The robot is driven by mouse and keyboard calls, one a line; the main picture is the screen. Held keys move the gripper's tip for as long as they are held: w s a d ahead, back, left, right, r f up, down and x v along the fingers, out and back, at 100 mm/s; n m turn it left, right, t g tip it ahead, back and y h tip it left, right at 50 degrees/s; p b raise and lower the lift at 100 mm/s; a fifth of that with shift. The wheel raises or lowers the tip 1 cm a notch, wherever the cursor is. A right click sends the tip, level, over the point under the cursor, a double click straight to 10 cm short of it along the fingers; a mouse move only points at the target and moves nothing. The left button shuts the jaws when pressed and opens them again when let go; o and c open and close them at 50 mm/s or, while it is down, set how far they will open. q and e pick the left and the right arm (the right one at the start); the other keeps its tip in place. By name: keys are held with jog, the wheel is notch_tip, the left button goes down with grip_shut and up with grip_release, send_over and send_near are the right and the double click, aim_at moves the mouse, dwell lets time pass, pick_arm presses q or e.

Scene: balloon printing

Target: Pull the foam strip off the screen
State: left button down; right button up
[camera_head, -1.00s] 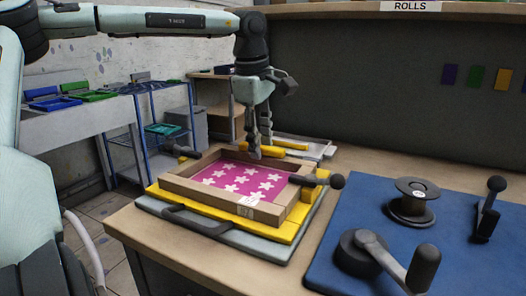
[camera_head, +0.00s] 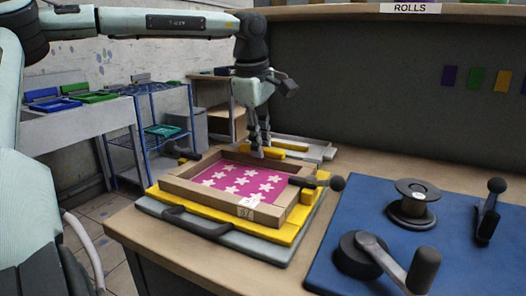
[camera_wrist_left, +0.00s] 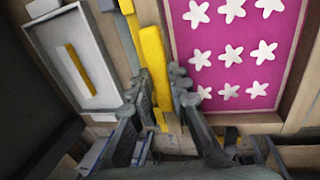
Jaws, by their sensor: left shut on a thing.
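The screen is a wooden frame (camera_head: 181,188) around a magenta sheet with white stars (camera_head: 240,181); the sheet also shows in the left wrist view (camera_wrist_left: 236,50). My left gripper (camera_head: 261,152) points down at the frame's far side. In the left wrist view its fingers (camera_wrist_left: 163,84) are shut on a yellow strip (camera_wrist_left: 152,52), which I take for the foam strip. It runs beside the frame. The fingers hide part of it, and I cannot tell whether it touches the screen. My right gripper is not in view.
A grey tray with a yellow bar (camera_wrist_left: 75,65) lies beyond the screen. A dark-knobbed handle (camera_head: 337,182) sticks out at the screen's right. A blue mat (camera_head: 460,265) with a reel (camera_head: 411,203) and crank (camera_head: 424,268) fills the right.

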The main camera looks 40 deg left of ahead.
pick_arm(q)
jog(key=shift+r+p, duration=0.3)
jog(key=shift+r, duration=0.1)
jog(key=shift+r, duration=0.2)
dwell(0.3)
jog(key=shift+r+p, duration=0.2)
jog(key=shift+p, duration=0.1)
jog(key=shift+r+p, duration=0.7)
jog(key=shift+r, duration=3.25)
